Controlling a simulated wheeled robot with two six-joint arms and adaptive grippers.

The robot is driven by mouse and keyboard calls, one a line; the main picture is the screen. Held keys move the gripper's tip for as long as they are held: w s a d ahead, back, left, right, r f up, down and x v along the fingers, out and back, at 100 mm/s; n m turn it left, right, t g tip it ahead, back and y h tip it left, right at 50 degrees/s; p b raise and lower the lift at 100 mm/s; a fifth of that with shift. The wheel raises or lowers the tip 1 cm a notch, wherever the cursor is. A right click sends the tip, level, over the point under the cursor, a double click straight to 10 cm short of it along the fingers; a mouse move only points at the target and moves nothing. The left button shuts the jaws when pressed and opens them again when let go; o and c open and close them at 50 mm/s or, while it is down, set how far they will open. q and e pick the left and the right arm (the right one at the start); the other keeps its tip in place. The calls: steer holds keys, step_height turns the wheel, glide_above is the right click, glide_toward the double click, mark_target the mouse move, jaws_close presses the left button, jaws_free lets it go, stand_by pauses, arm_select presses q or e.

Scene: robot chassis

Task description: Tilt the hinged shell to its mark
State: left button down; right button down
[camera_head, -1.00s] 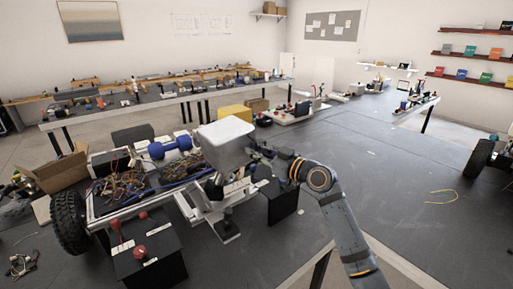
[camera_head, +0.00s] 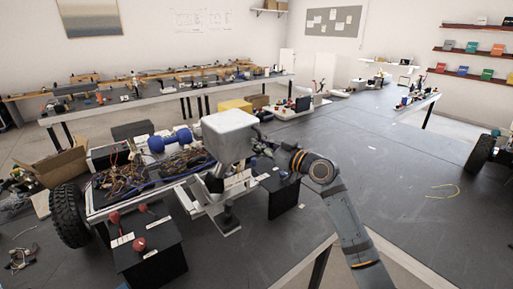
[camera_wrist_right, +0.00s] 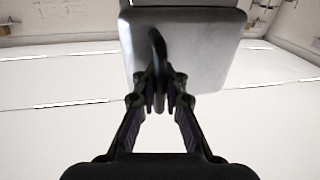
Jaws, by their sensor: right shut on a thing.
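The hinged shell (camera_head: 226,136) is a pale grey rounded cover at the right end of the open chassis (camera_head: 139,201). It stands tilted over the frame. My right gripper (camera_head: 259,145) comes in from the right and meets the shell's right side. In the right wrist view the shell (camera_wrist_right: 205,50) fills the upper middle, with a dark curved handle (camera_wrist_right: 158,48) on its face. There my right gripper (camera_wrist_right: 159,98) is shut on the handle's lower end. I cannot make out the mark. My left gripper is not in view.
Wiring (camera_head: 123,179) and a blue cylinder (camera_head: 182,137) lie in the chassis, left of the shell. A black box with red knobs (camera_head: 152,254) stands in front. A black stand (camera_head: 284,192) is below my right wrist. The dark table (camera_head: 400,190) is largely clear to the right.

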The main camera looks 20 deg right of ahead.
steer(key=shift+d+f, duration=0.15)
steer(key=shift+f, duration=0.1)
steer(key=c, duration=1.7)
jaws_free()
steer(key=shift+s+d+r, duration=0.1)
steer(key=shift+s+r, duration=0.05)
steer(key=shift+s, duration=0.05)
steer(key=v, duration=0.7)
steer(key=shift+s, duration=0.2)
steer(key=shift+d, duration=0.2)
